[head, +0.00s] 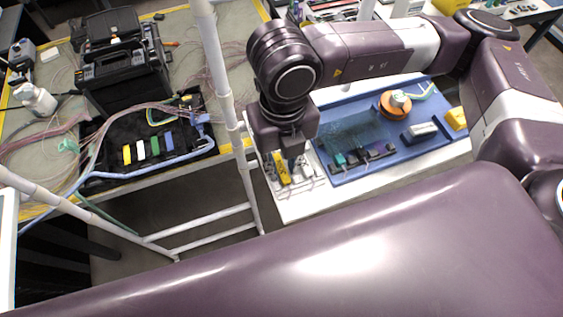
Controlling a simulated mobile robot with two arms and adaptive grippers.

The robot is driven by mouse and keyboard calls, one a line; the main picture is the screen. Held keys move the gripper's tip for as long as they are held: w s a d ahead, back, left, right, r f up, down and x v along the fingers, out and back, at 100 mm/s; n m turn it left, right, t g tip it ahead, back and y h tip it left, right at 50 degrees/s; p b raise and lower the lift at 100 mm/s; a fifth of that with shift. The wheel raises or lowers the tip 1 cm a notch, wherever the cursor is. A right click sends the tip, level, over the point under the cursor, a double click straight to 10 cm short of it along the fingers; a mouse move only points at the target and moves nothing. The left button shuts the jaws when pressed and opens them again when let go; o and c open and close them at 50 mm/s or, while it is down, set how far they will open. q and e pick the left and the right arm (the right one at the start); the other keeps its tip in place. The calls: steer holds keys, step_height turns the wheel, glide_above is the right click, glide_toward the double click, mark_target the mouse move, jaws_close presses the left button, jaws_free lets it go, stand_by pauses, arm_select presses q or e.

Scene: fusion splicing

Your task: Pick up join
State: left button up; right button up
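My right gripper (291,160) points down over the left end of the white table. It hangs above a small pale tray (313,187) that holds a yellow piece (281,170) and small metal-looking parts. The fingertips are small and dark, and I cannot tell whether they are apart or touch anything. I cannot single out the join for sure; it may be among the small parts near the gripper, partly hidden by it. My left gripper is not in view.
A blue tray (362,174) beside it holds several dark blocks (360,157), an orange spool (394,106), and a grey-white device (420,131). White frame posts (223,90) stand left of the gripper. Farther left, a bench carries a black case (121,70) and cables.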

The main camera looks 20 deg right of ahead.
steer(key=shift+a, duration=0.1)
steer(key=c, duration=0.6)
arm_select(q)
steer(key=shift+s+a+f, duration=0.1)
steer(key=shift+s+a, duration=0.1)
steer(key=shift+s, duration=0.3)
arm_select(e)
steer(key=shift+r, duration=0.1)
